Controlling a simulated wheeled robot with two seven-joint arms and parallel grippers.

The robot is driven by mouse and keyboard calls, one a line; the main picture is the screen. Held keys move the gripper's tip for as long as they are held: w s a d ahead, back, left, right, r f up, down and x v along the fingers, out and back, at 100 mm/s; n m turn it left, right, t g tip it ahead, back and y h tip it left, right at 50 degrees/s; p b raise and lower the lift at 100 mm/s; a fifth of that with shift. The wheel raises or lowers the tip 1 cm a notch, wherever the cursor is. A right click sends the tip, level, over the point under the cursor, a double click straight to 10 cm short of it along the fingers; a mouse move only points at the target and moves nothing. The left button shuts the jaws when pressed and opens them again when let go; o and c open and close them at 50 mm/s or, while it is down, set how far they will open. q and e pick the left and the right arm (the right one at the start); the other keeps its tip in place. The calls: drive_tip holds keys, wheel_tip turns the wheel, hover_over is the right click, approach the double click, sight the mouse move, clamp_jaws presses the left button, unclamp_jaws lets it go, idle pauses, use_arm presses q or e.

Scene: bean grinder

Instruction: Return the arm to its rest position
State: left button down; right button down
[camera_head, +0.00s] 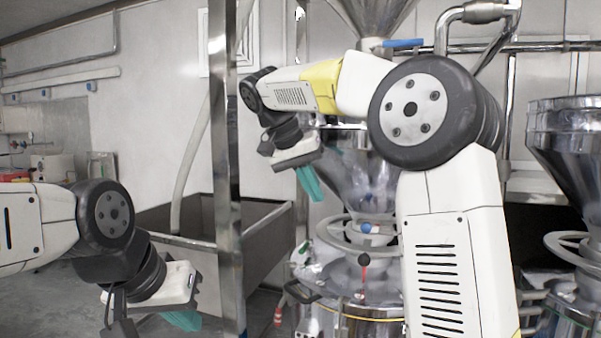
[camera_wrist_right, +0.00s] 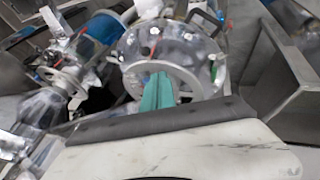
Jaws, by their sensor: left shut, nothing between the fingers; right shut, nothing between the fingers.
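My right arm reaches up from the lower right in the head view and bends left, raised in front of the grinder. Its gripper (camera_head: 309,183) has teal fingers, is shut and empty, and points down left of the steel grinder hopper (camera_head: 357,180). In the right wrist view the teal fingers (camera_wrist_right: 158,92) are together, with the grinder's round clear-topped body (camera_wrist_right: 178,50) beyond them. My left gripper (camera_head: 182,320) is low at the left, shut and empty, with teal fingertips partly cut off by the bottom edge.
A steel post (camera_head: 226,150) stands between my two grippers. A grey steel basin (camera_head: 262,228) is behind it. A second steel hopper machine (camera_head: 562,125) is at the right edge. Pipes run along the back wall.

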drive_tip(key=w+v, duration=0.1)
drive_tip(key=v, duration=0.3)
drive_tip(key=s+d+f+n+y, duration=0.2)
drive_tip(key=s+d, duration=0.2)
drive_tip(key=s, duration=0.2)
drive_tip(key=s+d+f+n+t+y, duration=0.1)
drive_tip(key=s+d+f+y, duration=0.1)
drive_tip(key=s+f, duration=0.6)
drive_tip(key=s+d+f+n+t+y, duration=0.1)
drive_tip(key=s+d+f+t+y, duration=0.1)
drive_tip(key=s+f, duration=0.6)
drive_tip(key=shift+s+t+y, duration=0.3)
drive_tip(key=shift+y, duration=0.4)
drive_tip(key=shift+d+f, duration=0.1)
drive_tip(key=shift+f, duration=0.05)
